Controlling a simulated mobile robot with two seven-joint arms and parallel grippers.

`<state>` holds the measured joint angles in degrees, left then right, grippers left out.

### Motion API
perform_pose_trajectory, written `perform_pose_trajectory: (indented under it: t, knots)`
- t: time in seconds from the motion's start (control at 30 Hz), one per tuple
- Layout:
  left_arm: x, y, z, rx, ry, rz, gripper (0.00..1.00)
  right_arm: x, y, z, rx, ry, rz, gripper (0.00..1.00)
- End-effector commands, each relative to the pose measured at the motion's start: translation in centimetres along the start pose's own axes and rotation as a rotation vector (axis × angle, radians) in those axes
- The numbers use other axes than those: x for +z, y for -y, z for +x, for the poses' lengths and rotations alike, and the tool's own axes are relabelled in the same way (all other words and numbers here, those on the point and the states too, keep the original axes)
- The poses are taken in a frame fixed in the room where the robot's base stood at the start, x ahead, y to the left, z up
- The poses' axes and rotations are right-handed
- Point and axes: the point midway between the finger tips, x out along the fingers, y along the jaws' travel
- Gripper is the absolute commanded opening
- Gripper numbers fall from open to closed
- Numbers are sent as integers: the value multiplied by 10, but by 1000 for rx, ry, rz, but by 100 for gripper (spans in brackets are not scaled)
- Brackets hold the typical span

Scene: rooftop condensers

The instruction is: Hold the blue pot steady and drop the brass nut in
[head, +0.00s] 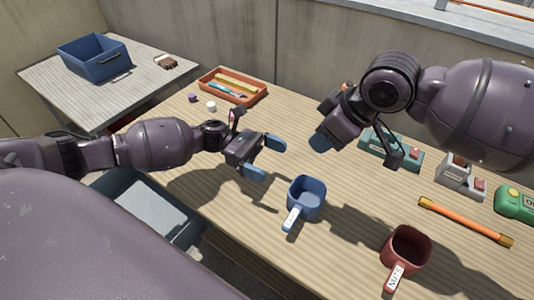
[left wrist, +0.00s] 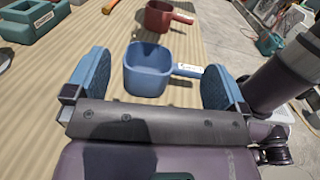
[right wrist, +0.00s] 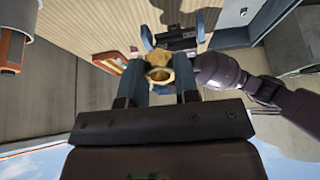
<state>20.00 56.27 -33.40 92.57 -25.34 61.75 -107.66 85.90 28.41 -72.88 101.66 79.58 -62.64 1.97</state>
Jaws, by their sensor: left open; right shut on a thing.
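The blue pot (head: 306,198) stands upright on the wooden table, its labelled handle pointing to the front left. It also shows in the left wrist view (left wrist: 148,70), between and beyond the fingertips. My left gripper (head: 270,158) is open and empty, just to the left of and behind the pot, apart from it. My right gripper (head: 321,142) is raised above the table, behind and to the right of the pot. In the right wrist view it is shut on the brass nut (right wrist: 158,66). The nut is hidden in the head view.
A red pot (head: 406,247) stands at the front right. An orange bar (head: 465,222), a teal block (head: 392,150) and a grey device (head: 460,176) lie to the right. An orange tray (head: 232,86) is at the back. A blue bin (head: 94,59) stands on the side table.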

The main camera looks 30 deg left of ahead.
Motion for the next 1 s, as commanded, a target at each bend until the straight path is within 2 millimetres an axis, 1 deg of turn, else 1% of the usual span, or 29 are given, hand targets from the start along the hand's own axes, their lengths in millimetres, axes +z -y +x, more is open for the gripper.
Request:
perform_pose_trajectory:
  t: [0.03,0.13,0.27,0.77,0.8,1.0]
  knots:
    - [2,-4,-2,-12,-8,11,100,0,0,0,0,0,0,0]
    - [2,-7,-5,-28,-18,21,100,0,0,0,0,0,0,0]
    - [-7,-8,-6,-31,-20,23,100,0,0,0,0,0,0,0]
    - [-78,-10,-7,-29,-18,21,100,0,0,0,0,0,0,0]
    - [-76,-9,1,-32,-16,25,100,0,0,0,0,0,0,0]
    - [-76,-8,31,-32,-17,24,100,0,0,0,0,0,0,0]
